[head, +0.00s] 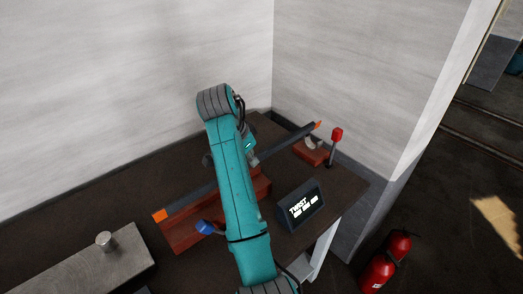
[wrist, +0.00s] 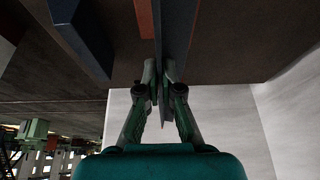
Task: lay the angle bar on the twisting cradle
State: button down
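The angle bar (head: 189,204) is long and dark grey with orange ends. It runs diagonally from lower left to upper right in the head view, its middle hidden behind my arm. The twisting cradle has a red-brown base (head: 190,237) at the left and a smaller red-brown block (head: 311,153) at the right. The bar lies along and over the base; I cannot tell whether it touches. In the wrist view, my gripper (wrist: 166,76) has its fingers closed on both sides of the dark bar (wrist: 176,35). My gripper is mostly hidden behind my arm in the head view.
A blue-knobbed handle (head: 205,227) is at the base's near side, and a red-topped lever (head: 336,138) is at the right. A "TWIST" display box (head: 301,207) stands in front. A grey block (head: 85,275) is at lower left. Walls close off the back.

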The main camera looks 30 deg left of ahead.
jog(key=shift+w+d, duration=0.1)
jog(key=shift+d, duration=0.2)
jog(key=shift+f, duration=0.15)
send_over(259, 182)
jog(key=s, duration=0.2)
jog(key=shift+a+f, duration=0.2)
jog(key=shift+f, duration=1.25)
jog(key=shift+a+f, duration=0.2)
jog(key=shift+f, duration=1.25)
jog(key=shift+f, duration=0.85)
jog(key=c, duration=1.2)
grip_release()
jog(key=shift+c, duration=0.2)
